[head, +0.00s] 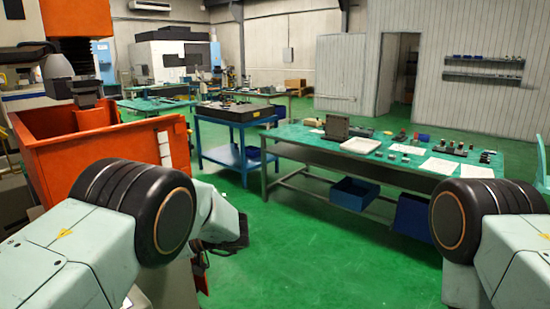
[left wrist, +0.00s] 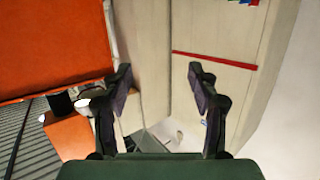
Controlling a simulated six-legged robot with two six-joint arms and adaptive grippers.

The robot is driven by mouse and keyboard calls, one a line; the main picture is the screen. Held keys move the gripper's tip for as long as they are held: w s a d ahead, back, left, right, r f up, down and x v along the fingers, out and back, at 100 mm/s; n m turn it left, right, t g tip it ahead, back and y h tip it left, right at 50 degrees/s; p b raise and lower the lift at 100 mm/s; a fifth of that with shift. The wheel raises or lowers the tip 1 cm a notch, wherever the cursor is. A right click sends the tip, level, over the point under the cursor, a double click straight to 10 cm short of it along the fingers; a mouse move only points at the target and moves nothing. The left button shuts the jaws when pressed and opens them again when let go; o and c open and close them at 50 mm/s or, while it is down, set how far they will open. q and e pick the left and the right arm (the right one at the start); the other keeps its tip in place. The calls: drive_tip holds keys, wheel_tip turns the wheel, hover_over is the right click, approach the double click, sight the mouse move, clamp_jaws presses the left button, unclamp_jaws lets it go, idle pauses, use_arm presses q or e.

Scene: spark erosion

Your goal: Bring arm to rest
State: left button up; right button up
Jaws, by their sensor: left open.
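My left gripper (left wrist: 160,82) shows in the left wrist view with its two dark fingers spread apart and nothing between them. Behind the fingers is a pale beige surface with a red stripe (left wrist: 214,60). In the head view my left arm (head: 90,240) comes in from the lower left, its black-ringed joint in front of the orange bin. My right arm (head: 500,235) comes in at the lower right.
A large orange bin (head: 95,160) stands close on the left. A blue trolley (head: 228,156) stands beyond it. A green-topped workbench (head: 305,140) with small parts and papers is to the right. Green floor (head: 310,250) between my arms is clear. An orange panel (left wrist: 50,40) fills the left wrist view's upper left.

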use_arm(q)
drive_tip(key=a+f+m+t, duration=0.6)
drive_tip(key=a+f, duration=0.1)
drive_tip(key=s+d+f+m+h, duration=0.3)
drive_tip(key=s+f+m+h, duration=0.55)
drive_tip(key=s+f, duration=0.6)
drive_tip(key=s+d+f+m+g+h, duration=0.15)
drive_tip(key=s+d+g+h, duration=0.3)
drive_tip(key=s, duration=0.95)
drive_tip(key=s+d+f+m+g+h, duration=0.1)
drive_tip(key=s+d+f+g+h, duration=0.35)
drive_tip(key=s, duration=0.95)
wheel_tip(320, 180, down, 19)
drive_tip(key=w+t+y+b, duration=0.1)
drive_tip(key=t+y+b, duration=0.1)
drive_tip(key=b, duration=1.8)
drive_tip(key=shift+d+r, duration=0.15)
drive_tip(key=shift+d, duration=0.15)
use_arm(e)
wheel_tip(320, 180, down, 20)
drive_tip(key=a, duration=0.1)
drive_tip(key=shift+a, duration=0.15)
drive_tip(key=shift+r, duration=0.1)
